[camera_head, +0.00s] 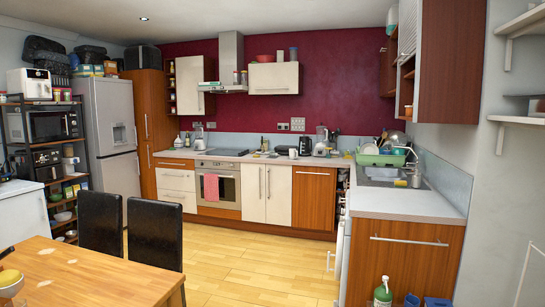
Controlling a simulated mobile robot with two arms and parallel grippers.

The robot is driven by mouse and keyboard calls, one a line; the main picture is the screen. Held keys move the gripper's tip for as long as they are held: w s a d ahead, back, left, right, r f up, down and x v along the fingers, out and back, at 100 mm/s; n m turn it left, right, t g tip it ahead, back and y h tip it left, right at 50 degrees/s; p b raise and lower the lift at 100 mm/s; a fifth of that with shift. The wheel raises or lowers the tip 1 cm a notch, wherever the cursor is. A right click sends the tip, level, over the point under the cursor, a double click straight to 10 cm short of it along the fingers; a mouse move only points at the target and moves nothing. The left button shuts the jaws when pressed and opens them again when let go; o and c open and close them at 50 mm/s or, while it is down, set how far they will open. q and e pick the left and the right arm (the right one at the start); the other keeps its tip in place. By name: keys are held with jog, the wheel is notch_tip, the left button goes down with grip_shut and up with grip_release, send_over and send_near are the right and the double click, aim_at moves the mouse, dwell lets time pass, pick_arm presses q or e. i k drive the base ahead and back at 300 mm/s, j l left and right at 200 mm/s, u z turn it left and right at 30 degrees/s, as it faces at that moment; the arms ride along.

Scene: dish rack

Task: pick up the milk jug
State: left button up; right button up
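I cannot pick out a milk jug for certain in the head view. A small white vessel (293,154) stands on the back counter, right of the hob, but it is too small to tell whether it is a jug. The tall grey fridge (108,120) at the left has its doors shut, so its inside is hidden. Neither of my grippers shows in the view.
A wooden table (90,275) and black chairs (155,232) fill the lower left. A worktop (405,204) with a green dish rack (381,159) runs along the right. A green bottle (383,292) stands low at bottom right. The middle floor (260,270) is clear.

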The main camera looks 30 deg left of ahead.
aim_at(294, 154)
jog(key=i+j+u, duration=0.3)
jog(key=i, duration=0.15)
jog(key=i+j+u, duration=0.3)
jog(key=i, duration=0.15)
jog(key=i+u, duration=0.3)
jog(key=i, duration=0.2)
jog(key=i+u, duration=0.1)
jog(key=i, duration=0.45)
jog(key=i+u, duration=0.1)
jog(key=i, duration=0.45)
jog(key=i+l+u, duration=0.15)
jog(key=i, duration=0.45)
jog(key=i+l+u, duration=0.1)
jog(key=i, duration=0.45)
jog(key=i+z, duration=0.1)
jog(key=i, duration=0.4)
jog(key=i+j, duration=0.15)
jog(key=i, duration=0.35)
jog(key=i+z, duration=0.15)
jog(key=i, duration=0.35)
jog(key=i+j+z, duration=0.1)
jog(key=i, duration=0.4)
jog(key=i+j+z, duration=0.1)
jog(key=i+j, duration=0.2)
jog(key=i, duration=0.15)
